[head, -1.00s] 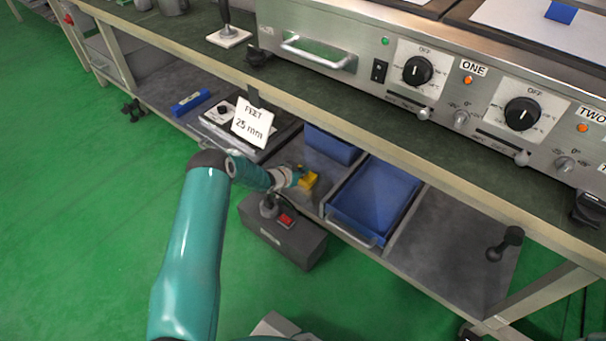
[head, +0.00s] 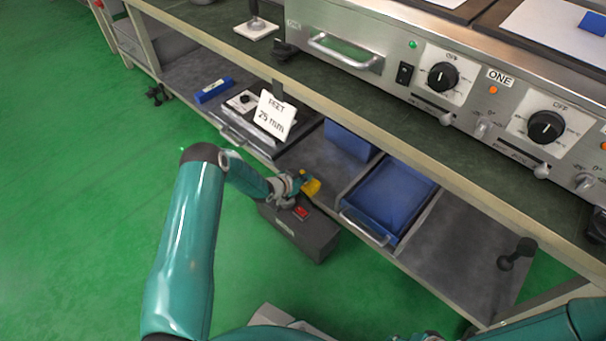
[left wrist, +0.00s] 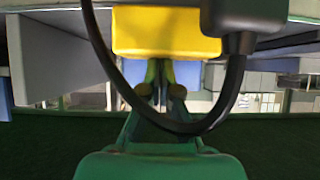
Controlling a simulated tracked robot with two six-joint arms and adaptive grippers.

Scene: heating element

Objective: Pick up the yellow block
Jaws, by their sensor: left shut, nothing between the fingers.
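The yellow block (head: 312,187) shows in the head view at the tip of my left gripper (head: 299,184), near the front edge of the lower shelf. In the left wrist view the yellow block (left wrist: 165,32) is large at the top centre. The fingers of my left gripper (left wrist: 162,88) are closed together just below it in that picture. Nothing is between them. I cannot tell whether they touch the block. My right gripper is not in view; only part of my right arm shows at the lower right of the head view.
A dark grey box (head: 310,238) with a red switch stands below my left gripper. A blue tray (head: 385,200) with a handle and a card reading 25 mm (head: 274,117) are on the lower shelf. A black cable (left wrist: 190,127) loops across the wrist view.

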